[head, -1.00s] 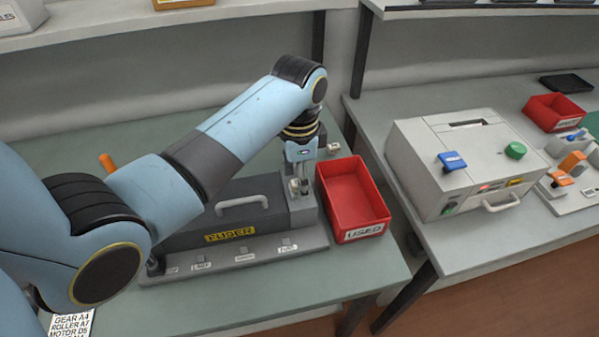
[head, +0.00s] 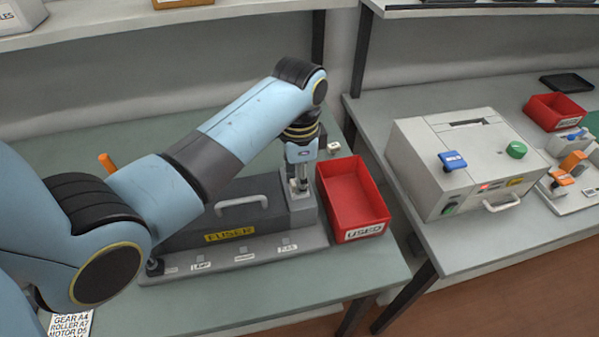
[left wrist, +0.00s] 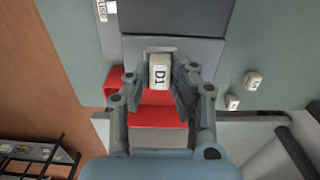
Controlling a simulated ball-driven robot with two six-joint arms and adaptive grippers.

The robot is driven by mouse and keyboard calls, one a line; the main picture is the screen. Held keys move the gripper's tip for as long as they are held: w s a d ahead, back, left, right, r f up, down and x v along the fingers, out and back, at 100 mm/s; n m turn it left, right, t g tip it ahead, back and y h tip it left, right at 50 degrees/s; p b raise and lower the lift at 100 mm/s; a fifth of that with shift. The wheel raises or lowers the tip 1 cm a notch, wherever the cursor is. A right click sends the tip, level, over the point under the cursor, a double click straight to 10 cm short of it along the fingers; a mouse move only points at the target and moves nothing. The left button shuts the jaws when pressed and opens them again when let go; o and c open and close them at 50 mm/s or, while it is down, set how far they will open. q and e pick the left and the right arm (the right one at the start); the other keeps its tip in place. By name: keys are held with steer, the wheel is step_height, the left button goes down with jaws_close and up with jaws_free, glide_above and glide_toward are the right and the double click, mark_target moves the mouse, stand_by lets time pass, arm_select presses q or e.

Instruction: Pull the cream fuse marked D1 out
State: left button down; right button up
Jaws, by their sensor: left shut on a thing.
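The cream fuse marked D1 (left wrist: 159,73) sits between the fingers of my left gripper (left wrist: 159,80) in the left wrist view, with its label facing the camera. The gripper is shut on it. In the head view my left gripper (head: 299,187) points down at the right end of the dark FUSER unit (head: 262,212). The fuse is hidden by the fingers there. In the wrist view the fuse appears at a pale slot edge on the grey unit; I cannot tell how deep it sits. My right gripper is not in view.
A red USED bin (head: 375,229) stands close to the right of the unit. A small cream piece (head: 333,147) lies behind the bin. A pale box machine (head: 425,165) stands on the right bench, across a gap.

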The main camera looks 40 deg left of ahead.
arm_select(q)
steer(key=shift+r+p, duration=0.65)
steer(key=shift+r, duration=0.35)
stand_by(0.4)
steer(key=shift+r, duration=1.55)
stand_by(0.5)
steer(key=shift+r, duration=1.95)
